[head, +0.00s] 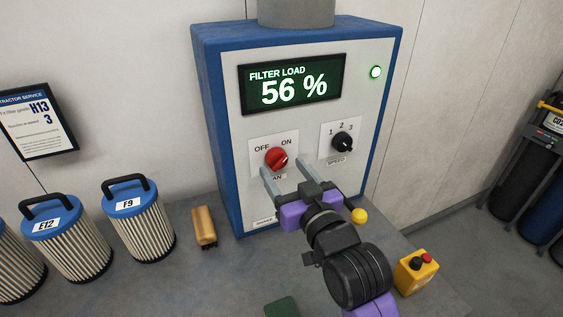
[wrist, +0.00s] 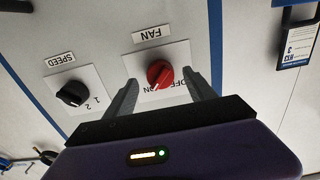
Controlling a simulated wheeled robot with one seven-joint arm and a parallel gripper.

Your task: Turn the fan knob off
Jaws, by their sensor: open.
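The red fan knob (head: 277,158) sits on a white plate marked OFF and ON on the extractor's front panel. Its pointer appears turned toward ON. My gripper (head: 283,166) is open just in front of it, with one finger on each side of the knob and slightly below it. In the wrist view, upside down, the knob (wrist: 159,74) shows between the two open fingers (wrist: 160,82). I see no finger pressed against it, though the exact gap is hard to tell. The FAN label is partly hidden by a finger in the head view.
The black speed knob (head: 343,141) is close by on the right.

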